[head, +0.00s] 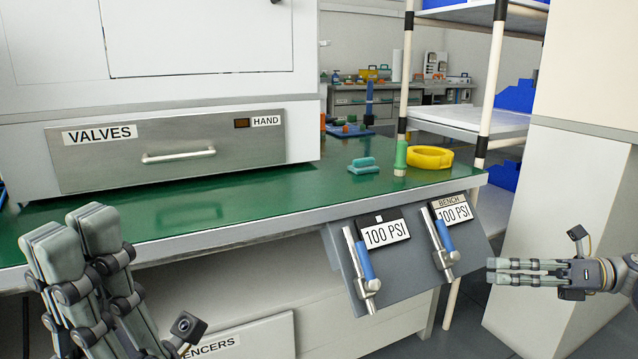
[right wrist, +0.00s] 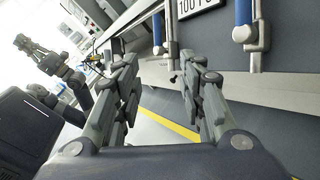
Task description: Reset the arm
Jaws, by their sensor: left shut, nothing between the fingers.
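My left gripper (head: 68,226) is at the lower left of the head view, its two grey fingers pointing up and lying together, with nothing between them. It is in front of the green bench's edge. My right gripper (head: 490,268) is at the right of the head view, pointing left, clear of the valve panel (head: 400,285). In the right wrist view its fingers (right wrist: 160,68) stand apart with nothing between them. The panel carries two blue-handled levers, the left lever (head: 366,262) and the right lever (head: 445,236), each under a 100 PSI label.
The green bench (head: 270,195) holds a VALVES drawer (head: 170,150), shut, a teal block (head: 363,166), a green cylinder (head: 400,158) and a yellow ring (head: 430,157). A shelf rack (head: 490,100) and a white pillar (head: 560,200) stand at the right.

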